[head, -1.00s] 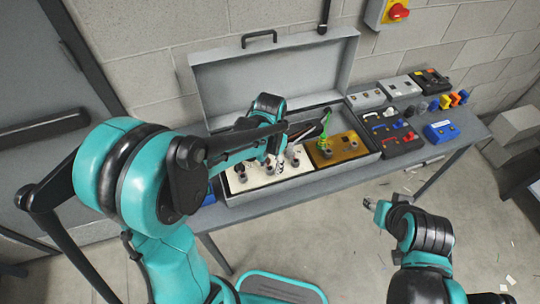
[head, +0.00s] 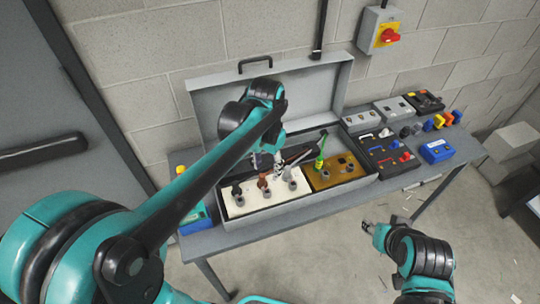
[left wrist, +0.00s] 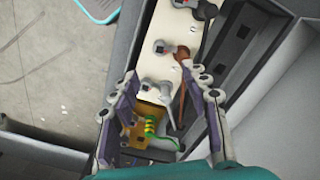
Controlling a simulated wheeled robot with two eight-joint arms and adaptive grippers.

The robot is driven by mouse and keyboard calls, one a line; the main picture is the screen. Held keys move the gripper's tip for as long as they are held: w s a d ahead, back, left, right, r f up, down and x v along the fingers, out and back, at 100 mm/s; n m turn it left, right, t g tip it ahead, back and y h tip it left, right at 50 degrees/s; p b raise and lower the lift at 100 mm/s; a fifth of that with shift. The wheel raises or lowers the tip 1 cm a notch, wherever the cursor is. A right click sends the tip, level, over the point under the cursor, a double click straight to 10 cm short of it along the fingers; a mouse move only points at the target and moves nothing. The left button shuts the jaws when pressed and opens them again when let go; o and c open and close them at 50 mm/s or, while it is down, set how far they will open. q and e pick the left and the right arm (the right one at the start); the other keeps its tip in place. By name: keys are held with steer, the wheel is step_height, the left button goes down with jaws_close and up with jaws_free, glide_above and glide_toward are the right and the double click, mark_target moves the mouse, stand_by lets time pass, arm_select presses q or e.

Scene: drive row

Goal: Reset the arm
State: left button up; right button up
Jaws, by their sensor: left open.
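My left arm (head: 190,180) stretches from the lower left over the open grey case (head: 320,198) on the bench. Its gripper (head: 268,166) hangs above the white panel (head: 253,202) inside the case. In the left wrist view the purple-lined fingers (left wrist: 160,84) are apart with nothing held between them.
A red rotary switch (head: 389,36) is on the wall. The case lid (head: 275,98) stands open behind my left gripper.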

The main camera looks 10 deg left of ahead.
arm_select(q)
steer(key=shift+s, duration=0.1)
steer(key=s+a+f+n+t+b, duration=0.1)
steer(key=s+a+n+t, duration=0.1)
steer(key=s, duration=0.3)
steer(key=s+a+f+n+t+b, duration=0.1)
steer(key=s+a+n+t, duration=0.1)
steer(key=s+t, duration=0.3)
steer(key=shift+s+a+f+n, duration=0.15)
steer(key=shift+s+f+n, duration=0.15)
steer(key=shift+s+f, duration=0.1)
stand_by(0.6)
